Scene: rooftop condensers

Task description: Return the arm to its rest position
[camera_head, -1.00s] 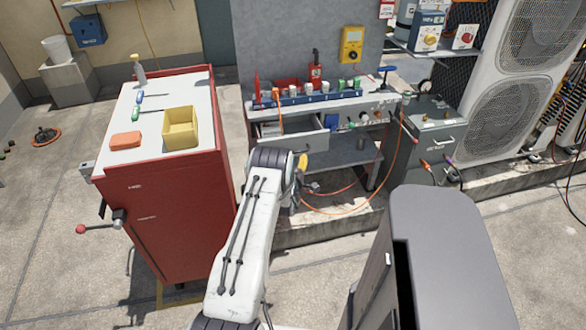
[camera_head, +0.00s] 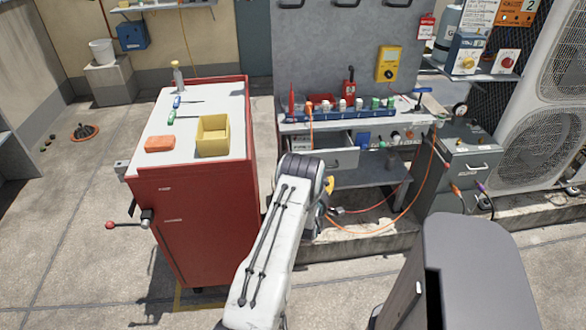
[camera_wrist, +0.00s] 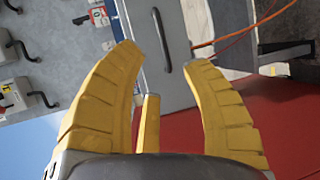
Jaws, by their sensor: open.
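My gripper (camera_wrist: 165,68) shows in the wrist view with its yellow fingers spread apart and nothing between them. Beyond the fingers is a grey drawer front (camera_wrist: 165,40) with a dark handle; I cannot tell how far off it is. In the head view my white arm reaches forward between the red cabinet and the workbench. Only a small yellow bit of my gripper (camera_head: 329,185) shows there, and the rest is hidden behind the arm's dark joint.
The red cabinet (camera_head: 205,210) stands left of my arm, with a yellow bin (camera_head: 213,137), an orange block (camera_head: 160,144) and screwdrivers on top. The workbench has an open drawer (camera_head: 335,155). An orange cable (camera_head: 400,212) hangs at its right.

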